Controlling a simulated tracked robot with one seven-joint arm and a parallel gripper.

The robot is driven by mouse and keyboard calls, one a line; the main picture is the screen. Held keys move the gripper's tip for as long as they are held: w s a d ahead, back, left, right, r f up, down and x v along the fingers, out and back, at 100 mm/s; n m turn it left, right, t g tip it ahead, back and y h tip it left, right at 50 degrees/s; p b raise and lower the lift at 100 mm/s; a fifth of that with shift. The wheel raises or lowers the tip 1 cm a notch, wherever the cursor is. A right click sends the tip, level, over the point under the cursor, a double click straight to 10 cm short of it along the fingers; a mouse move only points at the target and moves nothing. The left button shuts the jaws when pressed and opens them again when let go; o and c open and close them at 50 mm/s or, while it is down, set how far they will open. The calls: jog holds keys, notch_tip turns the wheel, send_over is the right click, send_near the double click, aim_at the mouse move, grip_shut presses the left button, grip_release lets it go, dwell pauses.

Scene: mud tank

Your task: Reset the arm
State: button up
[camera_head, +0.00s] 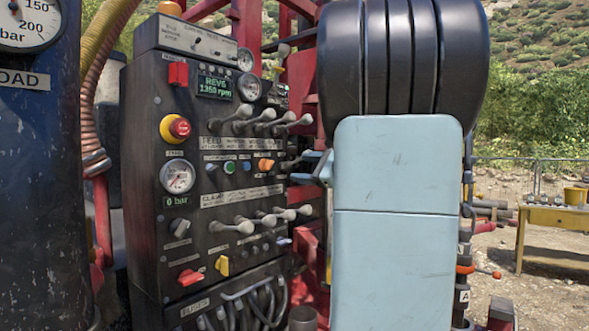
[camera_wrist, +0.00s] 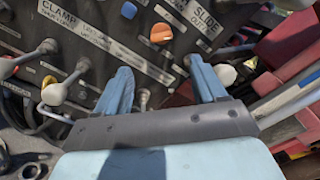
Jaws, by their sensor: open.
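My arm's light-blue link and black joint fill the right middle of the head view. My gripper (camera_head: 318,165) shows there only in part, with blue fingers at the right edge of the black control panel (camera_head: 150,170). In the wrist view my gripper (camera_wrist: 160,88) is open, its two blue fingers well apart with nothing held between them. The fingers point at the panel face, close to the labels and a small metal toggle (camera_wrist: 144,97). I cannot tell whether a finger touches the panel. An orange knob (camera_wrist: 161,33) sits just above the gap.
Grey-knobbed levers (camera_head: 240,120) stick out from the panel in rows. A red emergency button (camera_head: 180,127) and a pressure gauge (camera_head: 177,176) sit on its left. Red frame bars stand behind. A yellow table (camera_head: 545,216) stands on open ground at the far right.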

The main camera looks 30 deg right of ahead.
jog(key=shift+s+d, duration=0.1)
jog(key=shift+s, duration=0.25)
dwell(0.3)
jog(key=s+a+f+n+g, duration=0.3)
jog(key=a+f, duration=0.1)
jog(key=a, duration=0.3)
jog(key=s+a+f+n+g+y, duration=0.1)
jog(key=s+a+f+n+g, duration=0.2)
jog(key=a, duration=0.4)
jog(key=s+a+f+n+g, duration=0.2)
jog(key=a+f+n+g, duration=0.15)
jog(key=a, duration=0.45)
jog(key=s+a+f+n+g+h, duration=0.1)
jog(key=s+f+n+h, duration=0.2)
jog(key=s+f+n, duration=0.2)
jog(key=s+a+f+n+g+h, duration=0.1)
jog(key=s+a+f+n+h, duration=0.1)
jog(key=s+f+n, duration=0.3)
jog(key=shift+s+a+f+n+h, duration=0.2)
jog(key=shift+s+n+h, duration=0.6)
jog(key=shift+s+n, duration=1.6)
jog(key=shift+s+m, duration=0.65)
